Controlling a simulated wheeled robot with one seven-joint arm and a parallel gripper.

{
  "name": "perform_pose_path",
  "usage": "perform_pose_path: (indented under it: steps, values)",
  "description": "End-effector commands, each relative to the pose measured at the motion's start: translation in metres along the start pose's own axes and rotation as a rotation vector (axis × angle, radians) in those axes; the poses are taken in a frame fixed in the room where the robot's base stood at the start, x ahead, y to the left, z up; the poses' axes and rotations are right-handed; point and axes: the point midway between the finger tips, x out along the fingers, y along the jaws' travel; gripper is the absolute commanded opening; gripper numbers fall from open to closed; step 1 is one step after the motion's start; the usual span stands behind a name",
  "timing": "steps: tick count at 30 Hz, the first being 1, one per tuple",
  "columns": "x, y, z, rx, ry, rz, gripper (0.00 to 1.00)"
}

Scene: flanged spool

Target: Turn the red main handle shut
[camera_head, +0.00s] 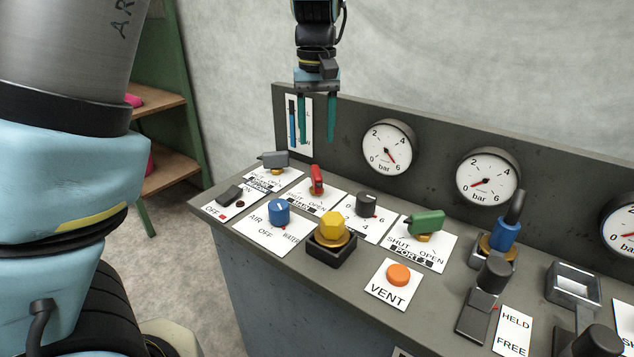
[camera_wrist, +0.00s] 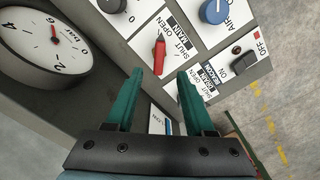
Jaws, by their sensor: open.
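The red main handle (camera_head: 316,180) is a small lever on a white plate marked SHUT and OPEN, near the back left of the console. In the head view it points away from the front edge, and I cannot tell its exact setting. It also shows in the wrist view (camera_wrist: 160,52), just beyond my fingers. My gripper (camera_head: 318,140) hangs above and behind the handle, fingers pointing down. In the wrist view its two green fingers (camera_wrist: 160,82) are apart with nothing between them. The handle is not touched.
A grey handle (camera_head: 273,159) is left of the red one, a black knob (camera_head: 367,204) right, and a blue knob (camera_head: 279,210) in front. A green handle (camera_head: 426,222) and yellow knob (camera_head: 332,227) stand further right. The upright gauge panel (camera_head: 345,160) is close behind my fingers.

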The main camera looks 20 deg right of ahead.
Motion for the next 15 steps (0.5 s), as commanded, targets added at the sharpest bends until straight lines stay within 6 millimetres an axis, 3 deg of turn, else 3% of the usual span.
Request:
perform_pose_path:
  steps: [5,15]
  values:
    - [0.016,0.001,0.001,0.001,-0.003,-0.003,0.54]
    - [0.078,0.0,0.001,0.0,-0.004,-0.003,0.54]
